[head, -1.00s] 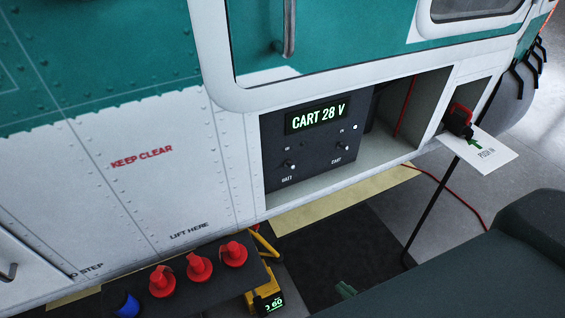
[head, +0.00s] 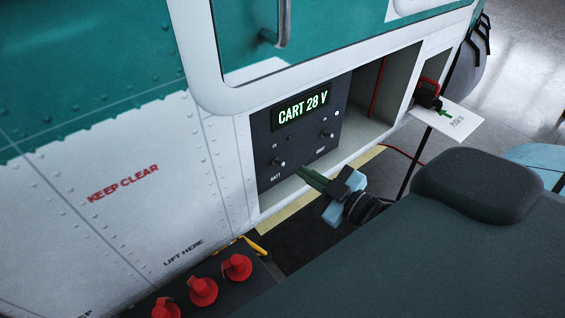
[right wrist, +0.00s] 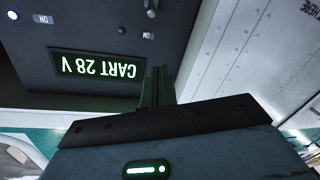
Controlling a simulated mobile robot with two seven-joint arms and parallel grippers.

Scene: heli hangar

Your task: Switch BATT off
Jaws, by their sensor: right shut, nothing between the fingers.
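The dark switch panel (head: 262,140) sits in an open bay of the helicopter's side, with a lit display (head: 302,105) reading CART 28 V. The BATT switch (head: 278,163) is at its lower left; which way its lever points is too small to tell. The CART switch (head: 326,135) is to its right, with a white lamp lit above. My right gripper (head: 299,170) is shut and empty, its tips just right of and below the BATT switch, seemingly apart from it. In the right wrist view the fingers (right wrist: 159,70) point toward the panel, below the BATT switch (right wrist: 150,7). My left gripper is out of view.
The bay's lower ledge and frame lie close beneath the right gripper. A red-handled plug (head: 428,93) with a white PUSH IN card (head: 459,119) is to the right. A door handle (head: 284,25) is above.

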